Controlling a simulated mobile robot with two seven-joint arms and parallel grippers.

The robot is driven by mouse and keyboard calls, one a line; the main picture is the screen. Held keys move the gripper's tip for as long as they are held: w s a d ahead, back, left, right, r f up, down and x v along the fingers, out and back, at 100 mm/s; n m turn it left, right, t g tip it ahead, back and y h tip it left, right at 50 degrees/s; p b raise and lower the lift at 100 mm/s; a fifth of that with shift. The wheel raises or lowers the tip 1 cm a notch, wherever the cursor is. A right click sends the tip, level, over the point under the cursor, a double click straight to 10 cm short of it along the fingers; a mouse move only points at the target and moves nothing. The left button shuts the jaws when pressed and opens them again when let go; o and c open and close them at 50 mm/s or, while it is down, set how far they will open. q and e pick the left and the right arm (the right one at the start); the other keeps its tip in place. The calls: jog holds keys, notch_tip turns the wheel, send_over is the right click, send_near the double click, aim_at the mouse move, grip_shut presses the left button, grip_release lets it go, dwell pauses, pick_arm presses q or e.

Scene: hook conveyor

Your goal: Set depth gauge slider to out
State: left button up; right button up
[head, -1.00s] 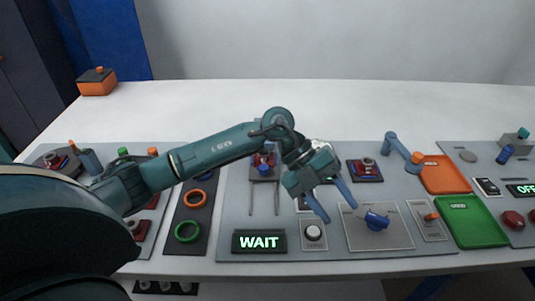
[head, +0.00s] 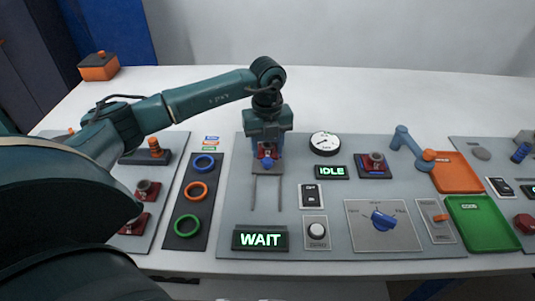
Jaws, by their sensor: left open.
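What looks like the slider is a grey plate (head: 268,167) carrying a red block with a blue knob (head: 268,162), at the far end of two thin parallel rails (head: 254,193) on the grey panel. A round white dial gauge (head: 325,143) stands to its right. My left gripper (head: 267,152) is open and points down at the red block, with its fingers on either side of it. Whether the fingers touch the block I cannot tell. The gripper hides the top of the block. My right gripper is not in view.
Right of the rails are an IDLE display (head: 332,172), a rocker switch (head: 311,195), a white button (head: 317,231) and a blue rotary knob (head: 383,219). A WAIT display (head: 260,240) stands in front. Coloured rings (head: 188,226) lie left. Orange (head: 457,171) and green trays (head: 482,222) lie right.

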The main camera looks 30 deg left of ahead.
aim_at(267, 160)
pick_arm(q)
jog(key=shift+f, duration=1.85)
jog(key=shift+c, duration=0.5)
grip_shut()
